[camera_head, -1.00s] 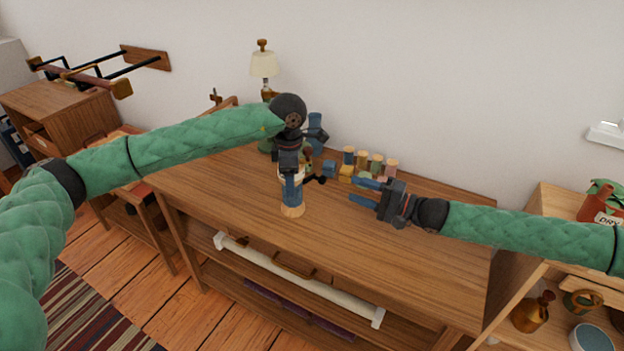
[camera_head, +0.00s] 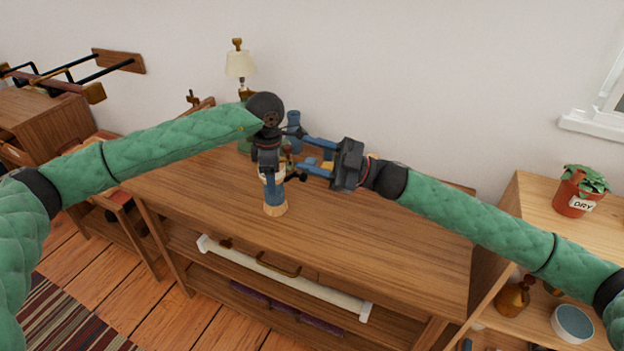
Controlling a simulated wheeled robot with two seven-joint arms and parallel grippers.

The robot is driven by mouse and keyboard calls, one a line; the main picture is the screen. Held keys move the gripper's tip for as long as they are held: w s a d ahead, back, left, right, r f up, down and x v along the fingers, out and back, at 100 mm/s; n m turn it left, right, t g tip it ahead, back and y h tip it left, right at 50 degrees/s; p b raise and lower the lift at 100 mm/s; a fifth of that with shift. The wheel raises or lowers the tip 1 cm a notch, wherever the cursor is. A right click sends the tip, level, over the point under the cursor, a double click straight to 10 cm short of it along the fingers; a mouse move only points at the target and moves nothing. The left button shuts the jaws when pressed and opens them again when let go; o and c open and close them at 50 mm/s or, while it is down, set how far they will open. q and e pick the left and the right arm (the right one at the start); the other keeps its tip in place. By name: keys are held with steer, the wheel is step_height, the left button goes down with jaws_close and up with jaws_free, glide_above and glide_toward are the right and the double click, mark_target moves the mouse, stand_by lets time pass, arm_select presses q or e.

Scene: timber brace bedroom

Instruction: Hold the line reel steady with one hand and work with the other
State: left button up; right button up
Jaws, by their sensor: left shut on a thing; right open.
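The line reel (camera_head: 275,209) stands on the wooden bench top; its pale wooden lower end shows below my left gripper. My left gripper (camera_head: 273,195) comes down on it from above and is shut on it, its blue fingers covering much of the reel. A small dark knob (camera_head: 303,178) sticks out to the right of the reel. My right gripper (camera_head: 302,154) is open and empty, pointing left, just right of the reel's upper part. Its fingers are apart, above and behind the knob; I cannot tell whether they touch anything.
Colored spools behind my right gripper are mostly hidden. A blue item (camera_head: 294,119) and a lamp (camera_head: 240,66) stand at the back. The front and right of the bench top (camera_head: 390,245) are clear. A shelf at right holds a potted plant (camera_head: 577,195) labeled DRY.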

steer(key=w+d+f+n+t+h, duration=0.2)
steer(key=d+f+n+t, duration=0.15)
steer(key=f+n, duration=0.6)
steer(key=n+t+h, duration=0.3)
steer(key=n, duration=1.2)
glide_toward(306, 178)
steer(key=x, duration=0.8)
steer(key=shift+w+a, duration=0.1)
steer(key=shift+a, duration=0.05)
jaws_close()
